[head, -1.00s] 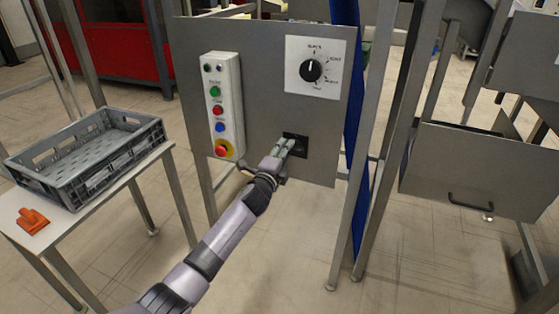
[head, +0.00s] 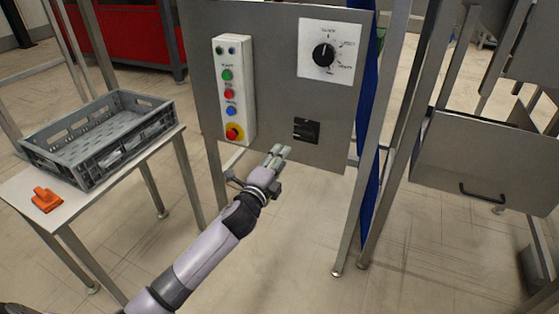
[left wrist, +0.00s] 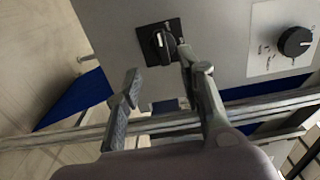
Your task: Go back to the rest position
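My left gripper (head: 277,154) is in front of the grey control panel (head: 283,45), just below a small black switch (head: 306,130). In the left wrist view its two fingers (left wrist: 158,65) stand apart with nothing between them. The switch's knob (left wrist: 163,44) shows beyond the fingertips, clear of them. A larger black dial on a white plate (head: 323,55) sits higher on the panel. A white button box (head: 235,90) with green, red and blue buttons and a red stop button is at the panel's left. My right gripper is not in view.
A grey crate (head: 88,172) stands on a white table (head: 88,205) at the left, with an orange object (head: 46,200) beside it. Metal posts (head: 385,130) and a panel with a handle (head: 475,165) are at the right. The floor below the panel is clear.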

